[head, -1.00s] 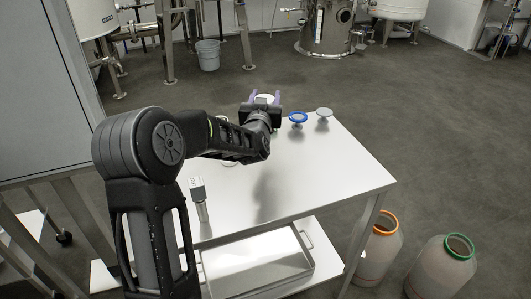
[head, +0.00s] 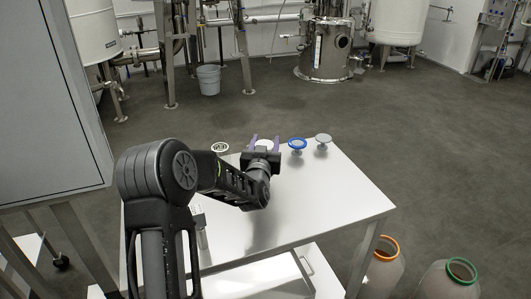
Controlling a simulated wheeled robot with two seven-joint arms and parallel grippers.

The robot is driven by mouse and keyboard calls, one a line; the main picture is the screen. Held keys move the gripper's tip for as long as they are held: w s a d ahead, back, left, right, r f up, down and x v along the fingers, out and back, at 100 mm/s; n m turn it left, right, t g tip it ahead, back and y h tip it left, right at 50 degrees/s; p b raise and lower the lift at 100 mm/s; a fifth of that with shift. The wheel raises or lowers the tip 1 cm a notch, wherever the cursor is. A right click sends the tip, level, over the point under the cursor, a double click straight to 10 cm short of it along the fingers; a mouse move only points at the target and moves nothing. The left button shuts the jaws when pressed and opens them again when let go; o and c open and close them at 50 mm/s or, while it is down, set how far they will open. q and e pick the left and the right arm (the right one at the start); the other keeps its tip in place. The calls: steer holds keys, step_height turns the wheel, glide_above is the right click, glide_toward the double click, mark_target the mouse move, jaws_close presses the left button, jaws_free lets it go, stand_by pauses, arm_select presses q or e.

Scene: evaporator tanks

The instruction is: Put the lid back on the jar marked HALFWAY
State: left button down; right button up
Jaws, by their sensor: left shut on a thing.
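My left gripper (head: 263,143) is shut on a pale round lid (head: 264,144), between its purple fingers, at the table's far edge. Its arm hides part of the tabletop. The left gripper's height above the table is hard to judge. Two jars stand on the floor at the right, both open at the top: one with an orange rim (head: 384,272) and one with a green rim (head: 450,281). The picture cuts both off below, and I cannot read any HALFWAY mark. My right gripper is not in view.
A blue lid (head: 297,142) and a grey lid (head: 323,139) sit on short stems near the white table's (head: 330,195) far edge. A pale patterned disc (head: 220,147) lies left of my gripper. Part of a tray (head: 303,264) shows below.

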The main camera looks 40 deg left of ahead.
arm_select(q)
step_height(320, 180, down, 3)
steer(key=shift+f, duration=0.35)
steer(key=shift+f, duration=0.15)
steer(key=c, duration=0.6)
jaws_free()
